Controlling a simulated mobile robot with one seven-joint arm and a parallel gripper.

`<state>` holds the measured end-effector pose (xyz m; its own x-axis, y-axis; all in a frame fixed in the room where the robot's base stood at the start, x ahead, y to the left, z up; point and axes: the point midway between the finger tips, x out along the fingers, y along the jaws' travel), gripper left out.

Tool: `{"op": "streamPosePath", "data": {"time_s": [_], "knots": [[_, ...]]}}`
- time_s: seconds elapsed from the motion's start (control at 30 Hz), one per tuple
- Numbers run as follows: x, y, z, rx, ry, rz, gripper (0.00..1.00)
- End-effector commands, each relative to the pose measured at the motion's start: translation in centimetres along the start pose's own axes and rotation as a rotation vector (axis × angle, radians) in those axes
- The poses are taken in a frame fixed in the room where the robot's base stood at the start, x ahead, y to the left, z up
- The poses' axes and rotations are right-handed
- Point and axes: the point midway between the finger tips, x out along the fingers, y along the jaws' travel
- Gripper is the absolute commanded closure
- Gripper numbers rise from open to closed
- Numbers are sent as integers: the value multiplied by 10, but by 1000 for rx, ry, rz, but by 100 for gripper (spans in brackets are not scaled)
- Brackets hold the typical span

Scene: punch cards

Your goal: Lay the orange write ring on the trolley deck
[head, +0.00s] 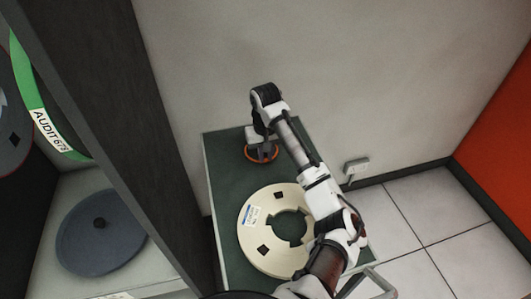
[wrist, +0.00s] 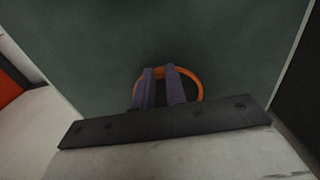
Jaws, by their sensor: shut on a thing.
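The orange write ring (head: 262,158) is at my gripper near the far end of the trolley deck in the head view. In the wrist view the ring (wrist: 199,88) shows around and behind my gripper's two fingers. My gripper (wrist: 165,72) is shut on the ring's far rim. The green trolley deck (head: 227,158) lies beneath; it fills much of the wrist view (wrist: 160,35). I cannot tell whether the ring touches the deck or is held just above it.
A cream tape reel (head: 254,240) with a label lies on the nearer part of the deck. A dark cabinet side (head: 120,120) stands left, with a grey reel (head: 80,245) and a green-banded AUDIT 678 reel (head: 50,130) inside. A wall rises behind the trolley.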

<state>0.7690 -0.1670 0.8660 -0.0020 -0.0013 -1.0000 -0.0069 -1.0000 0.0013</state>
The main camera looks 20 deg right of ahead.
Motion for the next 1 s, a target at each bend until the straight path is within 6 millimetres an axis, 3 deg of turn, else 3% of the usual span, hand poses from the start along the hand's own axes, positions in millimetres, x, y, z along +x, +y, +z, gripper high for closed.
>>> {"op": "streamPosePath", "data": {"time_s": [0.23, 0.27, 0.43, 0.63, 0.7, 1.0], "knots": [[6, 0, 0, -1, 0, -1, 100], [6, 0, 0, -1, 0, -1, 84], [6, 0, 0, -1, 0, -1, 62], [6, 0, 0, 0, 0, 0, 61], [6, 0, 0, 0, 0, 0, 71], [4, 0, 0, 0, 0, -1, 71]]}}
